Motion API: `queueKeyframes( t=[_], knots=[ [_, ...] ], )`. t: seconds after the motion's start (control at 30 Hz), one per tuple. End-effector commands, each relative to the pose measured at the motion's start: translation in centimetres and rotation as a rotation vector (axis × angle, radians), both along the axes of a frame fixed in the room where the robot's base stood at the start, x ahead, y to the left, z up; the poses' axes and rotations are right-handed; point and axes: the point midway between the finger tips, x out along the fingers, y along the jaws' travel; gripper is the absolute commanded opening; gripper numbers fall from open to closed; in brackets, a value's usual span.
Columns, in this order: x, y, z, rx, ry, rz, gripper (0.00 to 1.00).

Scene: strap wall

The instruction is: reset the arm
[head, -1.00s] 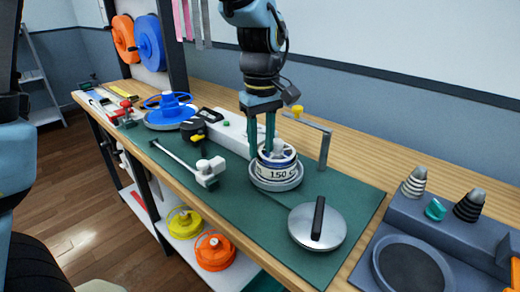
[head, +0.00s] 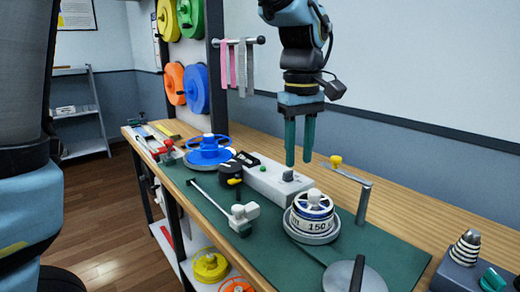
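My gripper (head: 299,142) hangs in the air above the bench, pointing down. Its two green fingers are apart with nothing between them. Below it, slightly to the right, a white spool marked 150 (head: 313,204) sits in a round metal dish (head: 312,233) on the green mat (head: 274,248). The gripper is clear of the spool.
A post with a yellow knob (head: 363,197) stands right of the spool. A long grey-white box (head: 262,178) lies behind it. A round lid with a black handle (head: 355,276) is at the front. A blue wheel (head: 208,150) sits farther left. Pink and grey straps (head: 236,68) hang from a wall bar.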

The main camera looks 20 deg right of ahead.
Motion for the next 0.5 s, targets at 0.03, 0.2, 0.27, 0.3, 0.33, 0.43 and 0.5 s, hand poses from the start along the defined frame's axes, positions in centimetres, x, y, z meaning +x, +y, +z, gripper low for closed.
queueKeyframes(
  t=[0.03, 0.2, 0.27, 0.3, 0.33, 0.43, 0.5],
  knots=[
    [0.0, 0.0, 0.0, 0.000, 0.000, 0.000, 0.37],
    [0.7, 0.7, -0.4, 0.000, -0.001, 0.004, 0.37],
    [1.9, 1.8, -0.9, -0.002, -0.003, 0.005, 0.37],
    [2.8, 2.8, -1.4, -0.003, -0.005, 0.005, 0.37],
    [3.7, 3.8, -1.8, -0.005, -0.007, 0.004, 0.37],
    [6.7, 8.0, -3.6, -0.011, -0.017, -0.001, 0.37],
    [8.6, 11.4, -5.0, -0.015, -0.027, -0.009, 0.37]
  ],
)
